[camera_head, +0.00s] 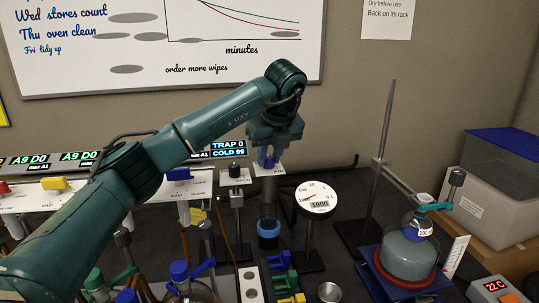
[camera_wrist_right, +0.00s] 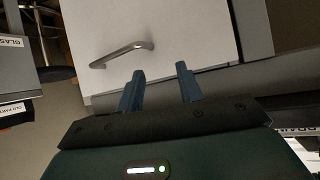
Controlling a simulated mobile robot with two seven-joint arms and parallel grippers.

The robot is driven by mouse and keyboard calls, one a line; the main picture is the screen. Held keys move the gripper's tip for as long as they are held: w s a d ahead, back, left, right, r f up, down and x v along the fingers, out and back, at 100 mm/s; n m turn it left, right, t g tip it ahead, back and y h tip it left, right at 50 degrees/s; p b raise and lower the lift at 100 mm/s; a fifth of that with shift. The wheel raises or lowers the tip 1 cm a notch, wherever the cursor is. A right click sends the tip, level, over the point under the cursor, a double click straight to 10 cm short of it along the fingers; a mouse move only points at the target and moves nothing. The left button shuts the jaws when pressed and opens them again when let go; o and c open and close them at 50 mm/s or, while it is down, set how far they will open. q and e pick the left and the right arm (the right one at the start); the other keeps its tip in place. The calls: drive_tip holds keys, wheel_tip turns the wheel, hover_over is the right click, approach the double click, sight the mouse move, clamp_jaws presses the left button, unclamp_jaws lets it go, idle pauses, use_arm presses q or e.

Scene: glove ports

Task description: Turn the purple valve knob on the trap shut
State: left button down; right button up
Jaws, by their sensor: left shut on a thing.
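The purple valve knob (camera_head: 269,162) sits at the top of the trap, on a white plate in the head view. My left gripper (camera_head: 268,157) points down over it and is shut on it, so the fingers hide much of the knob. Below the plate hangs the dark trap body, ending in a blue cup (camera_head: 268,229). A lit display (camera_head: 229,148) behind the arm reads "TRAP 0" and "COLD 99". My right gripper (camera_wrist_right: 160,88) shows in the right wrist view, open and empty, in front of a pale cabinet door.
A round gauge (camera_head: 317,197) reading 1000 stands right of the trap. A black knob (camera_head: 236,170) is close on its left. A clamped flask (camera_head: 408,258) stands at right by a metal rod (camera_head: 382,150). Coloured valves and bottles crowd the front left.

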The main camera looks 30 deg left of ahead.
use_arm(q)
drive_tip(key=c, duration=1.2)
unclamp_jaws()
drive_tip(key=v, duration=1.3)
drive_tip(key=shift+r, duration=0.1)
